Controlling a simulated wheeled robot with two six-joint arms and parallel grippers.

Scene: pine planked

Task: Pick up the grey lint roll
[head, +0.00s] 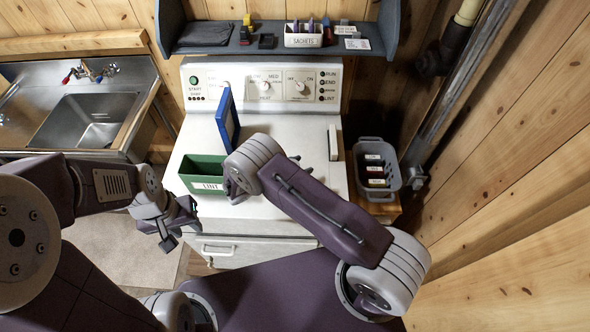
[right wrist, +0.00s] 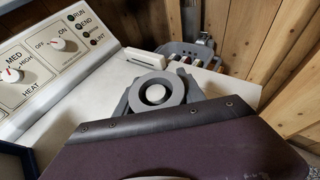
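A grey roll with a white centre (right wrist: 156,94), which looks like the lint roll, shows end-on in the right wrist view. It sits between the grey fingers of my right gripper (right wrist: 158,100), one on each side. I cannot tell whether both fingers press on it. In the head view my right arm reaches over the dryer top and mostly hides this gripper and the roll. My left gripper (head: 181,226) is open and empty, in front of the dryer's left side.
The white dryer (head: 275,130) carries a green LINT box (head: 208,186), an upright blue panel (head: 228,117) and a slim white box (head: 333,142). A grey basket (head: 389,154) with labelled items stands at right. A sink (head: 78,121) is at left; a shelf (head: 270,48) is behind.

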